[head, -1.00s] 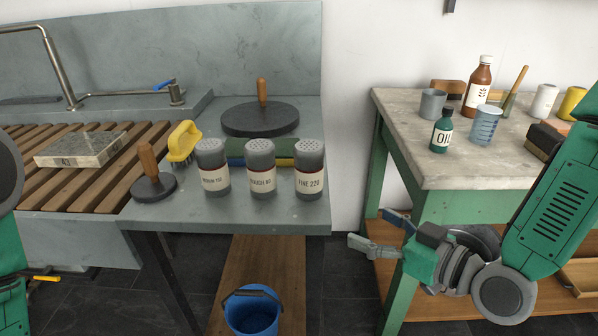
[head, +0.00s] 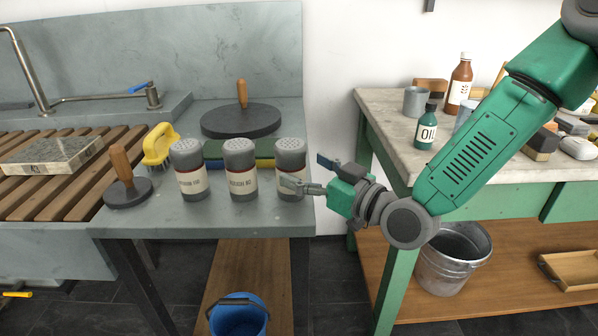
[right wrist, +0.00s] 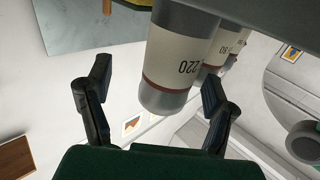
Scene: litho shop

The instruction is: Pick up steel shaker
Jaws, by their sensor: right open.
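Three grey shakers with perforated tops and cream labels stand upright in a row on the grey counter: a left one (head: 188,170), a middle one (head: 240,170) and a right one (head: 290,155). My right gripper (head: 303,171) is open at the right shaker's right side, and one finger covers part of its label. In the right wrist view the shaker labelled 220 (right wrist: 168,60) appears upside down between the open fingers of the right gripper (right wrist: 157,76). I cannot tell whether they touch it. My left gripper is out of view.
A yellow brush (head: 160,146), a wooden-handled black disc (head: 127,190) and a larger one (head: 241,120) share the counter (head: 240,218). A blue bucket (head: 238,318) stands below. A marble-topped bench (head: 392,130) with bottles is at right, with a metal bucket (head: 453,262) beneath.

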